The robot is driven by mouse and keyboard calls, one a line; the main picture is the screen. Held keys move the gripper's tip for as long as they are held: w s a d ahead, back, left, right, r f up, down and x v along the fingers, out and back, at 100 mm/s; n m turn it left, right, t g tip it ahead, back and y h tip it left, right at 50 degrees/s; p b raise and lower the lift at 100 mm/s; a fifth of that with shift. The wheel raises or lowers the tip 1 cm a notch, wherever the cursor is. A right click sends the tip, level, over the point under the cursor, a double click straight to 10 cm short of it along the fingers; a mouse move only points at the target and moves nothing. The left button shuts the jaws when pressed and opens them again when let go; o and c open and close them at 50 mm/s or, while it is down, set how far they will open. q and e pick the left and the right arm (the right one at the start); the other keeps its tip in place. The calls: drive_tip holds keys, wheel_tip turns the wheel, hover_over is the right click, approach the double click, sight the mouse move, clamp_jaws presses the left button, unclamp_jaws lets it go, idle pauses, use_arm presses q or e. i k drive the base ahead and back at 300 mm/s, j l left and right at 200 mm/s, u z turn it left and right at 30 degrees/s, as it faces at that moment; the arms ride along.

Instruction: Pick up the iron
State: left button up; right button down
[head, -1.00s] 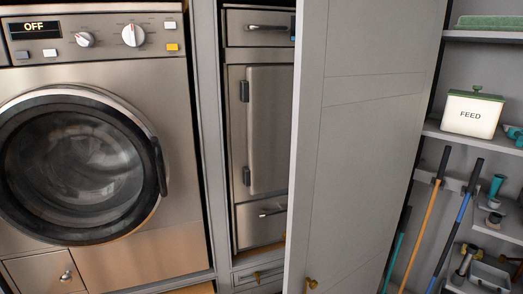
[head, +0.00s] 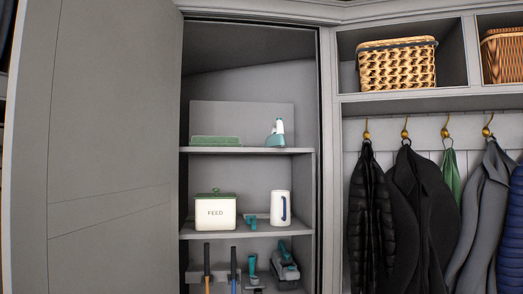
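A small white and teal thing (head: 276,133) stands upright at the right of the upper shelf in the open cupboard. Its shape looks like an iron stood on its heel, but it is small in the head view and I cannot be certain. Nothing touches it. Neither of my grippers is in view.
The open grey door (head: 110,150) fills the left. The upper shelf (head: 240,151) also bears a green folded thing (head: 215,141). Below are a FEED tin (head: 215,212), a white jug (head: 280,208) and tools. Coats (head: 420,205) and a basket (head: 397,65) are at right.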

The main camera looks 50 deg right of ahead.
sight(277, 139)
drive_tip(key=z, duration=1.7)
drive_tip(key=i+l+u, duration=0.15)
drive_tip(key=i, duration=0.35)
drive_tip(key=i+l+u, duration=0.15)
drive_tip(key=i, duration=0.3)
